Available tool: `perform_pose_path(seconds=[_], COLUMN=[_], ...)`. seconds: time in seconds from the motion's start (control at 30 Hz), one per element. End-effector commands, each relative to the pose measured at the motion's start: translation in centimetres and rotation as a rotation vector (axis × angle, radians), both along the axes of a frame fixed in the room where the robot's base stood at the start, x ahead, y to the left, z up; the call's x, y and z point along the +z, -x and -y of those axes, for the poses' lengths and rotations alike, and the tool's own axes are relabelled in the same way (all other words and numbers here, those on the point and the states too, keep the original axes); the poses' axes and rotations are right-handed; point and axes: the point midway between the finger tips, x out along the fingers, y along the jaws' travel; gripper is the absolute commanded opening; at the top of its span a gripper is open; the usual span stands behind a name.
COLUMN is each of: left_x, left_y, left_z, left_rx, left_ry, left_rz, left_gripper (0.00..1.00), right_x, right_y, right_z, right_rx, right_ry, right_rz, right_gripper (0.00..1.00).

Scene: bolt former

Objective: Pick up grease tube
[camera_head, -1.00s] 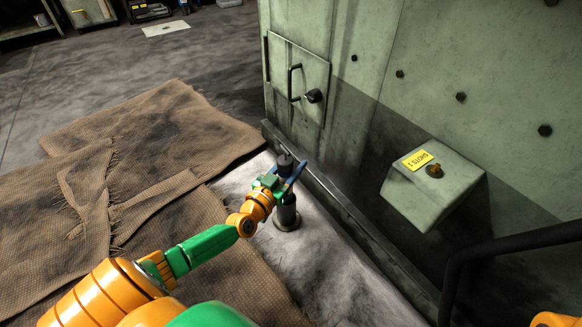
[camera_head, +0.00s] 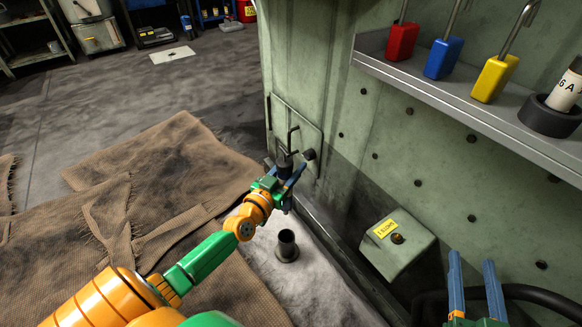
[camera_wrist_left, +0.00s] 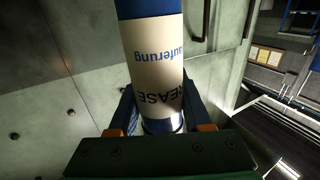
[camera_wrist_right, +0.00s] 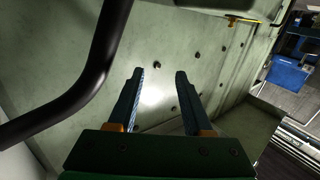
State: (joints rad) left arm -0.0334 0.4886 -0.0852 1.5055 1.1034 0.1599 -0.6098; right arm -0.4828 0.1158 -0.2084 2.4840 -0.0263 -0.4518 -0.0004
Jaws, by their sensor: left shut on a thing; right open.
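The grease tube (camera_wrist_left: 152,62) has a cream label with dark lettering and a blue band. It fills the middle of the left wrist view, between the fingers of my left gripper (camera_wrist_left: 155,115). In the head view my left gripper (camera_head: 285,180) is shut on the tube (camera_head: 284,163), whose dark end shows above the fingers. The tube is clear of the grey round holder (camera_head: 287,247), which stands open on the pale floor patch below. My right gripper (camera_head: 473,285) is open and empty at the lower right; its two fingers also show apart in the right wrist view (camera_wrist_right: 155,90).
The green machine wall (camera_head: 350,130) has a small door and a box with a yellow label (camera_head: 397,245). A shelf (camera_head: 430,85) at upper right holds red, blue and yellow padlocks and a tube in a black ring. A black rail (camera_wrist_right: 90,75) is near my right gripper.

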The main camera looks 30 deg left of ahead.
Motion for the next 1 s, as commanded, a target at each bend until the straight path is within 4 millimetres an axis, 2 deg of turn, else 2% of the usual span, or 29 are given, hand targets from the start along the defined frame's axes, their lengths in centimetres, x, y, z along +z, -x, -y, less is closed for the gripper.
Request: perform_pose_path(seconds=[0.07, 0.2, 0.3, 0.4, 0.6, 0.7, 1.0], left_x=[1.2, 2.3, 3.1, 3.7, 4.4, 4.5, 4.5], left_y=[0.0, 0.0, 0.0, 0.0, 0.0, 0.0, 0.0], left_z=[0.0, -0.1, 0.0, 0.0, 0.0, 0.0, 0.0], left_rx=[0.001, 0.002, 0.001, 0.001, 0.001, 0.001, 0.001], left_ry=[0.001, 0.001, 0.0, 0.0, 0.001, 0.0, 0.0], left_rz=[0.002, 0.002, 0.002, 0.003, 0.003, 0.002, 0.002], left_gripper=[0.0, 0.0, 0.0, 0.0, 0.0, 0.0, 0.0], right_x=[-3.1, -9.1, -12.5, -14.7, -16.9, -17.3, -17.6], right_y=[0.6, 3.6, 6.4, 9.3, 13.6, 14.8, 15.4], right_z=[0.7, 2.0, 3.0, 3.8, 4.9, 5.2, 5.3], right_rx=[-0.016, -0.039, -0.053, -0.062, -0.073, -0.075, -0.077], right_ry=[0.038, 0.105, 0.146, 0.176, 0.214, 0.224, 0.229], right_rz=[-0.187, -0.527, -0.74, -0.916, -1.143, -1.199, -1.23], right_gripper=[0.5, 0.5, 0.5, 0.5, 0.5, 0.5, 0.5])
